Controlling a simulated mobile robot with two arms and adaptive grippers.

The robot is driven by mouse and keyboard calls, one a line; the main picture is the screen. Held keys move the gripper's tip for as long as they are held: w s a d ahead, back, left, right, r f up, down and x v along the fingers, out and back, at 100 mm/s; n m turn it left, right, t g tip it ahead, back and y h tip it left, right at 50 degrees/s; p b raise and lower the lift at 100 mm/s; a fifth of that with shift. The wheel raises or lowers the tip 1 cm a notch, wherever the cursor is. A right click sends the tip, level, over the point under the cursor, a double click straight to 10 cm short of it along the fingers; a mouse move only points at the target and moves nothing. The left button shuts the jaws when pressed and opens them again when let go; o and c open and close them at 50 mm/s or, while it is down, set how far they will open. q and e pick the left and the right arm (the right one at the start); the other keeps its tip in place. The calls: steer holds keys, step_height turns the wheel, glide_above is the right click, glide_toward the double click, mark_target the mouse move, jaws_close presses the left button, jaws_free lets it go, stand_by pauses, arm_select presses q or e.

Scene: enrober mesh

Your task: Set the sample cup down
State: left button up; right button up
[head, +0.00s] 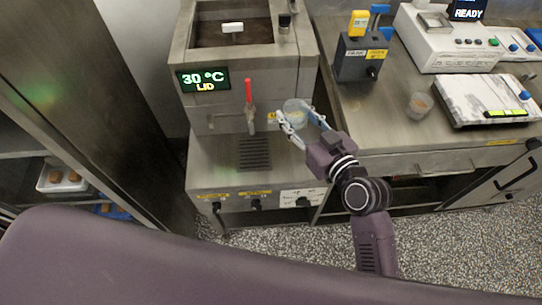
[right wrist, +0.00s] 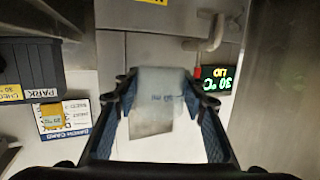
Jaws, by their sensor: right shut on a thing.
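The sample cup (head: 296,107), clear and translucent, is between the fingers of my right gripper (head: 303,119), in front of the tank machine and right of its red-handled tap (head: 249,105). My right gripper is shut on it. In the right wrist view the cup (right wrist: 158,92) fills the space between the two dark fingers (right wrist: 160,100), with faint blue markings on its wall. I cannot tell whether its base touches the steel counter (head: 215,165). My left gripper is not in view.
A drain grate (head: 254,154) lies below the tap. A second clear cup (head: 420,104) stands on the right counter near a marble-patterned slab (head: 487,100). A grey box marked PARK (head: 358,60) and a white instrument (head: 450,45) stand behind. The counter's left front is clear.

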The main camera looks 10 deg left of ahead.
steer(key=b, duration=0.4)
glide_above(291, 162)
step_height(291, 162, down, 14)
steer(key=shift+w+f, duration=0.1)
steer(key=shift+f, duration=0.15)
steer(key=shift+f+b, duration=1.1)
steer(key=shift+f, duration=1.3)
steer(key=shift+f, duration=0.15)
steer(key=o, duration=1.2)
